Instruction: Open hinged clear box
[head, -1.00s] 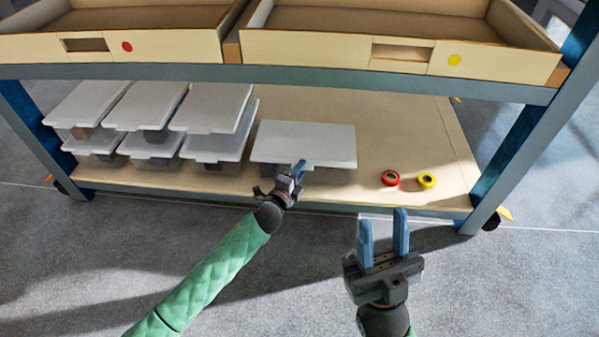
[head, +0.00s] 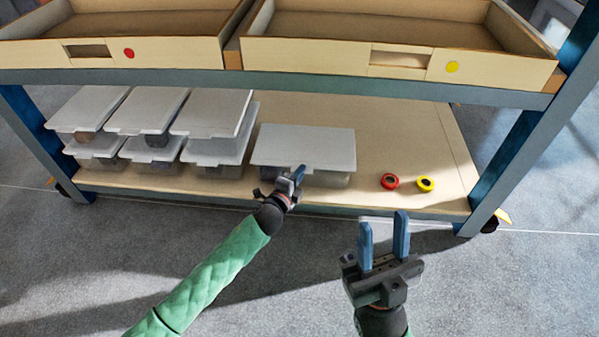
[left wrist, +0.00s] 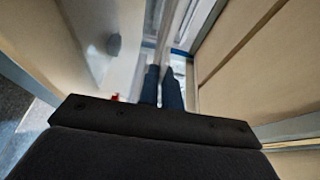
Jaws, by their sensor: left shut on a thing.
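A clear box with a pale grey-white lid (head: 303,146) stands alone on the lower shelf, right of the stacked boxes. Its lid looks down, lying flat. Part of its see-through body (head: 330,180) shows below the lid's front edge. My left gripper (head: 298,174) is at the middle of that front edge, shut on the lid's edge. Its fingers hide the exact contact. In the left wrist view the blue fingers (left wrist: 163,86) are close together, and what lies between them is unclear. My right gripper (head: 384,236) is open and empty, in front of the shelf.
Several similar lidded boxes (head: 212,113) stand stacked on the left of the lower shelf (head: 400,135). A red tape roll (head: 389,181) and a yellow one (head: 425,184) lie to the right. Wooden trays (head: 400,62) sit on the level above, whose blue-grey beam (head: 300,80) overhangs the box.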

